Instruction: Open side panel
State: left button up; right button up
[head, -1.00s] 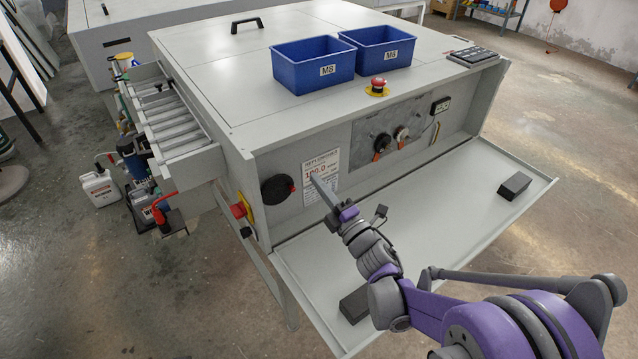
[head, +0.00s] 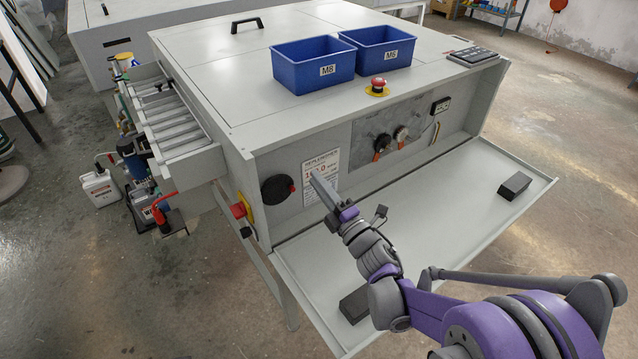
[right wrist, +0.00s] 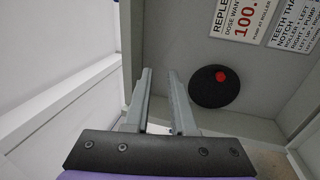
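The side panel (head: 455,222) of the grey plate processor (head: 215,75) is folded down and lies open, sloping out from the machine's front. Two dark blocks sit on its inner face, one at the right (head: 514,185) and one at the near left (head: 354,305). My right gripper (head: 318,182) is over the left part of the panel, in front of the white label (head: 322,172). In the right wrist view its two fingers (right wrist: 160,98) are apart with nothing between them. A black round knob (right wrist: 214,87) with a red spot is beyond the fingertips. My left gripper does not show.
Two blue bins (head: 312,66) and a red emergency button (head: 377,86) are on the top. Another red button (head: 240,209) is on the left corner. An open drawer rack (head: 178,125) juts out left. Bottles and pumps stand below it. Floor at right is clear.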

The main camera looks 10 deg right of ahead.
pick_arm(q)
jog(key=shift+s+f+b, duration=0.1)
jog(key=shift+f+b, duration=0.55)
pick_arm(e)
jog(key=v, duration=1.1)
jog(key=shift+w, duration=0.1)
